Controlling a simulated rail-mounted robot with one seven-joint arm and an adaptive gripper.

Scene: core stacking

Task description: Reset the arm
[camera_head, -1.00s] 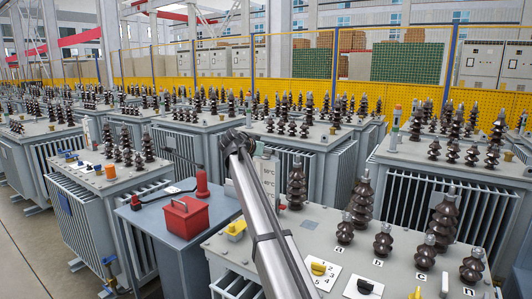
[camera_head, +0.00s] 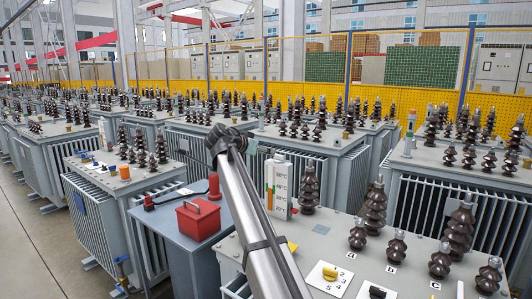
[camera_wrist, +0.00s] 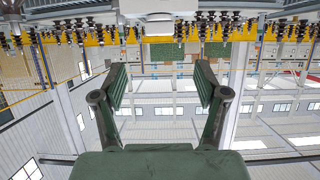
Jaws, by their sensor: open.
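My arm (camera_head: 258,232) rises from the bottom middle of the head view, with its dark upper end (camera_head: 228,142) in front of the rows of transformers. My gripper (camera_wrist: 160,85) shows in the wrist view with its two dark green fingers wide apart. Nothing is between the fingers. The wrist view is upside down, with the hall's roof and windows low in the picture and the transformer tops along its upper edge. Whether the gripper itself shows in the head view I cannot tell.
A grey transformer (camera_head: 310,240) with dark insulators and a yellow knob (camera_head: 330,273) stands close at right. A red box (camera_head: 198,219) sits on a grey cabinet (camera_head: 180,245) left of my arm. A temperature gauge (camera_head: 279,188) stands just behind my arm. A yellow fence (camera_head: 300,92) runs behind.

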